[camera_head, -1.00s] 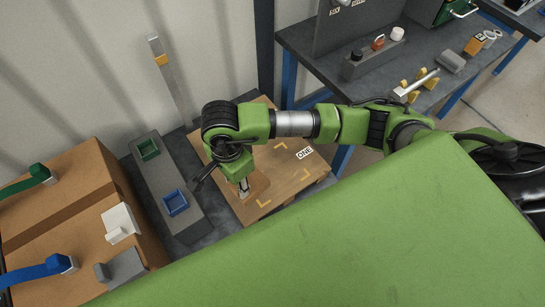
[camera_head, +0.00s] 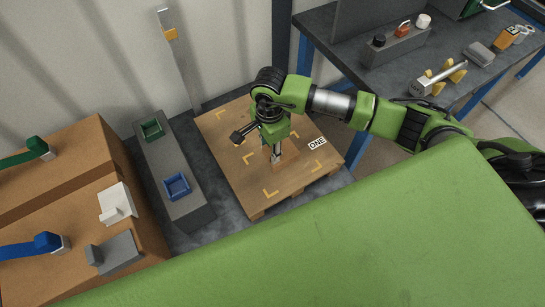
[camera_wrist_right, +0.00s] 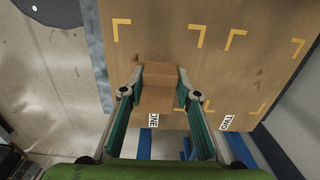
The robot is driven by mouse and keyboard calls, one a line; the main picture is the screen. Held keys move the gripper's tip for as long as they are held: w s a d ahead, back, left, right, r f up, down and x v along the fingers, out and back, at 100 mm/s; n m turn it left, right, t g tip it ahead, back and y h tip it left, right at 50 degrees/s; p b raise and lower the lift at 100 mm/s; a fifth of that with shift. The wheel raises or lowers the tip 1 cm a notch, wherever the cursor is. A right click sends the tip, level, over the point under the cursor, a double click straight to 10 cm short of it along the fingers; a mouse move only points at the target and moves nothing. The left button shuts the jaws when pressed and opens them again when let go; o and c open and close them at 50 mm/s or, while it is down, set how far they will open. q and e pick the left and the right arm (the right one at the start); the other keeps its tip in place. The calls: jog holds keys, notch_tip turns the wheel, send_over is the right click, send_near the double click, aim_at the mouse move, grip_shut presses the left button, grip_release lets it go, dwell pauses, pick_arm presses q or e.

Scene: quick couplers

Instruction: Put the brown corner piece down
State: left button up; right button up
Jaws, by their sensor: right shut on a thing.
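My right gripper (camera_head: 277,158) points down over the wooden board and is shut on the brown corner piece (camera_head: 288,162). In the right wrist view the piece (camera_wrist_right: 158,88) sits between the two fingertips (camera_wrist_right: 160,90), with a raised block and a flat part toward the label ONE. The board (camera_head: 235,150) bears yellow corner marks, and the piece covers part of the marked area beside the label ONE (camera_head: 317,143). I cannot tell whether the piece touches the board. My left gripper is not in view.
A dark workbench (camera_head: 350,70) with fittings is at the back right. A label TWO (camera_wrist_right: 226,123) marks a second, clear area.

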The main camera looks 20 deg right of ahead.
jog(key=shift+w+d+f, duration=0.1)
jog(key=shift+d+f, duration=0.05)
jog(key=shift+f, duration=0.05)
jog(key=f, duration=0.1)
jog(key=f+b, duration=0.2)
jog(key=f, duration=0.1)
jog(key=shift+w+d, duration=0.15)
jog(key=shift+d, duration=0.15)
jog(key=shift+r, duration=0.15)
jog(key=shift+b, duration=0.35)
jog(key=o, duration=1.2)
jog(key=shift+o, duration=0.2)
